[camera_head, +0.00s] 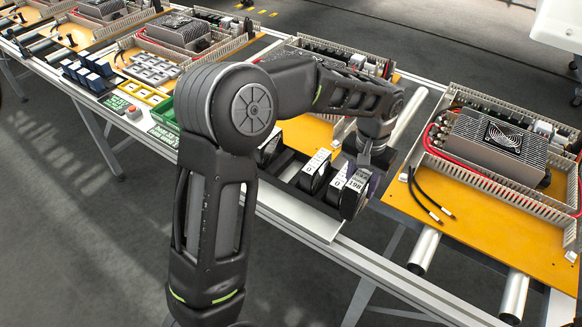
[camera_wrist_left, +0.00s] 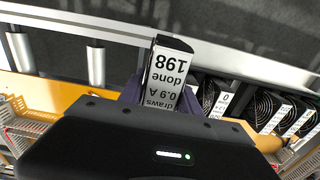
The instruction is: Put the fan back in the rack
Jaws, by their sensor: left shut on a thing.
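My left gripper (camera_head: 372,174) is shut on a black fan (camera_head: 354,196) with a white label. In the left wrist view, the held fan (camera_wrist_left: 167,72) stands between the purple fingertips (camera_wrist_left: 160,97), and its label reads 198, "done" and "draws 0.9 A". The black rack (camera_head: 289,172) is on the bench rail, with several labelled fans in it. The held fan is at the rack's right end, close beside a fan (camera_head: 315,172) in it. I cannot tell whether its lower part is inside the rack. My right gripper is not in view.
A yellow board (camera_head: 480,215) with a finned power unit (camera_head: 492,140) and loose black cables (camera_head: 428,200) lies on rollers (camera_head: 424,250) to the right. A green bin (camera_head: 164,112) and more boards stand to the left. My left arm hides part of the bench.

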